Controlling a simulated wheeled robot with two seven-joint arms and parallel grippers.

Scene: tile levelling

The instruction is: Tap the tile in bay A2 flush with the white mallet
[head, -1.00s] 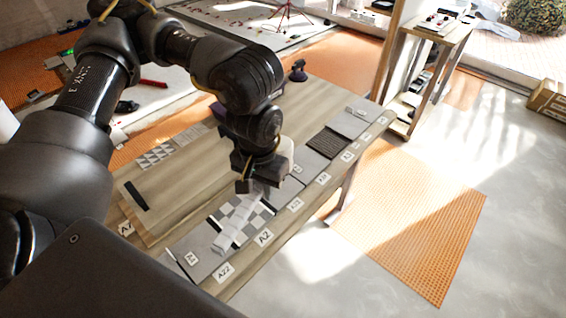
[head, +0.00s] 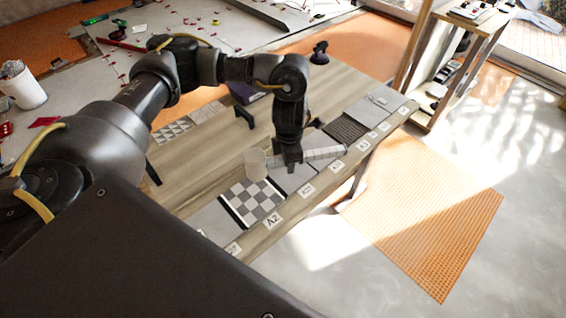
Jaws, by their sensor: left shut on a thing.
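A black-and-white checkered tile (head: 252,203) lies in the bay behind the label A2 (head: 272,219), with a dark strip along its left edge. I cannot tell whether it is flush. My left gripper (head: 289,163) is shut on the white mallet. The mallet's pale cylindrical head (head: 255,164) is left of the gripper, by the far edge of the checkered tile. Its light handle (head: 325,154) extends right over the neighbouring grey tile. I cannot tell whether the head touches anything. My right gripper is not in view.
The wooden bench (head: 205,170) holds a row of bays with grey tiles and a dark ribbed tile (head: 346,129). A black suction cup (head: 320,52) stands at the far end. Small patterned tiles (head: 172,131) lie at the back left. A wooden shelf (head: 455,60) stands beyond the bench.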

